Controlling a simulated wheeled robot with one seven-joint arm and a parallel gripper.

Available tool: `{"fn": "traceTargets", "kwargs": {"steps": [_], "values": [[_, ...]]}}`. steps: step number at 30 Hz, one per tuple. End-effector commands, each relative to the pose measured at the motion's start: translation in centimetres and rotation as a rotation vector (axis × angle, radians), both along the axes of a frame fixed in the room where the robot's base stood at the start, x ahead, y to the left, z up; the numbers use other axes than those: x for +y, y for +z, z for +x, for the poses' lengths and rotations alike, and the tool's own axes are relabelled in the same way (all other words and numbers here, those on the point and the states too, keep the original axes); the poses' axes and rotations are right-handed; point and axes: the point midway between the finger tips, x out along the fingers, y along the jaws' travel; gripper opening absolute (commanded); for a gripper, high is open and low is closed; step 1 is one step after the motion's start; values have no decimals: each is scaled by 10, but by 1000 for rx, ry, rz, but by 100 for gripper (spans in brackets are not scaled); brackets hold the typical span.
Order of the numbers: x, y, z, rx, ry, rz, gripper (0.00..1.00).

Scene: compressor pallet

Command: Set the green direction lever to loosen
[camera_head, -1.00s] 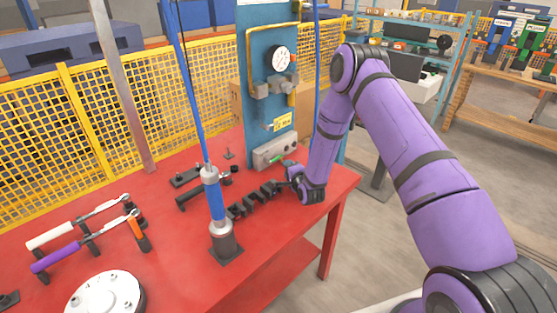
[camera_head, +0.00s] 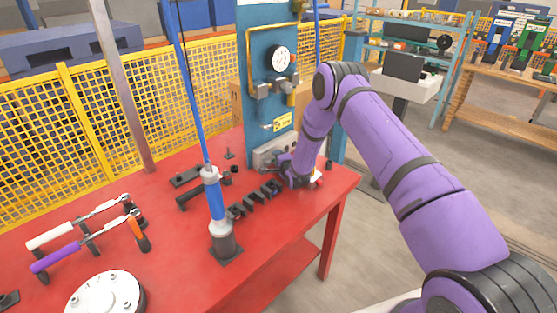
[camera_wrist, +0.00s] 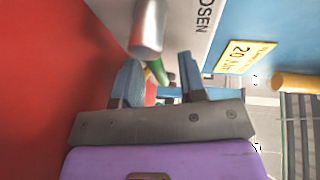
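The green direction lever (camera_wrist: 158,72) shows in the wrist view, with its tip just beyond and between my fingers, closer to the left one. It joins a silver round hub (camera_wrist: 148,32) on a grey box (camera_wrist: 185,35) with lettering that reads "OSEN" in part. My gripper (camera_wrist: 160,80) is open, with a clear gap between its two fingers; I cannot tell whether the left finger touches the lever. In the head view, my gripper (camera_head: 281,163) is at the front of the grey box (camera_head: 268,153), and the lever is hidden there.
The blue panel (camera_head: 265,105) with a gauge rises behind the box. A row of black holders (camera_head: 255,198) and a blue-and-grey tool (camera_head: 215,205) hanging from a hose stand left of my arm. The red table (camera_head: 170,240) ends close to my arm's right.

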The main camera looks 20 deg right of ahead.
Motion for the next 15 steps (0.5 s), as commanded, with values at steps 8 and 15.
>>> {"fn": "traceTargets", "kwargs": {"steps": [8,15], "values": [[0,0,0,0,0,0,0],[0,1,0,-12,1,-20,0]]}}
